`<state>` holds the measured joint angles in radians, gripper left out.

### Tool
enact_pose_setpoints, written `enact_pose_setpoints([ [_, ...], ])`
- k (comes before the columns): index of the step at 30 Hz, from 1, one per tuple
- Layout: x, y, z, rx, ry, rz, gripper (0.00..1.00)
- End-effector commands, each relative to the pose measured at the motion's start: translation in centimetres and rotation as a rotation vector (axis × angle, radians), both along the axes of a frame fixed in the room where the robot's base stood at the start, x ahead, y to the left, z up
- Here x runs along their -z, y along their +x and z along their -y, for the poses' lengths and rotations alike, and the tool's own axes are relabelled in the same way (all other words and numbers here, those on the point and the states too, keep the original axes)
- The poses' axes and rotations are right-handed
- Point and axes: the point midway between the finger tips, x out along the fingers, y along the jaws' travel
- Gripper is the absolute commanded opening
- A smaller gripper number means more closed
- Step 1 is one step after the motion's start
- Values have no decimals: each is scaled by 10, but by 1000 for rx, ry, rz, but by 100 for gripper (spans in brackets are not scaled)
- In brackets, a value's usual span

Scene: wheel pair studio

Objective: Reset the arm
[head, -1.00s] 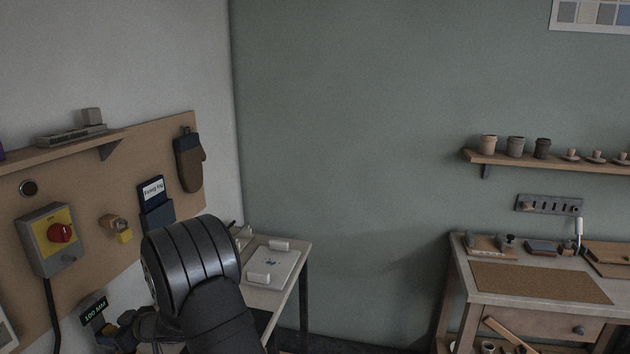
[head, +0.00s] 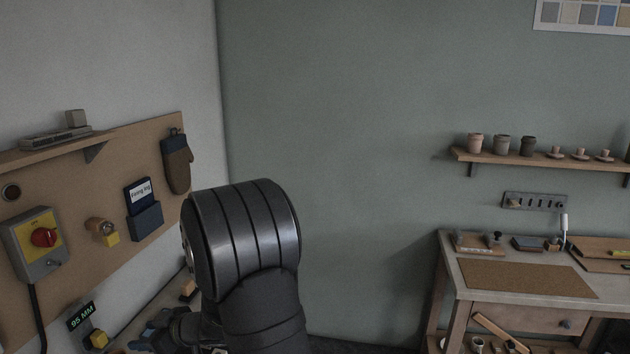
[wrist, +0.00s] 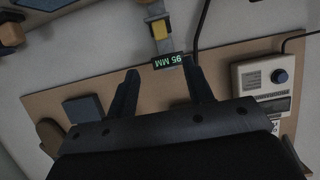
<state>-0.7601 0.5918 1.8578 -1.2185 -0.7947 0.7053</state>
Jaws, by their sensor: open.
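My gripper (wrist: 160,85) shows in the wrist view with its two dark fingers spread wide apart and nothing between them. A small display reading 95 MM (wrist: 169,60) lies just beyond the fingertips in that view. In the head view my large black arm link stands in the lower middle, and part of my gripper (head: 165,328) shows dimly at the lower left, near the same display (head: 80,316). The rest of the gripper is hidden behind the arm or cut by the frame edge.
A workbench (head: 450,270) and a cup shelf (head: 540,163) stand right. The green wall between is bare.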

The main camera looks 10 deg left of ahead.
Motion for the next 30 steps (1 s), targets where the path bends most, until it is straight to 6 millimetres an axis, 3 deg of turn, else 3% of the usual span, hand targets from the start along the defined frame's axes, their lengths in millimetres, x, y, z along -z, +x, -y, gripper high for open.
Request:
enact_pose_setpoints([
  [1, -5, 1, 10, 3, 0, 2, 47],
  [6, -8, 29, -14, 108, -26, 49, 47],
  [18, -21, 81, -48, 332, -95, 100, 47],
  [30, -32, 109, -72, 520, -186, 82, 47],
])
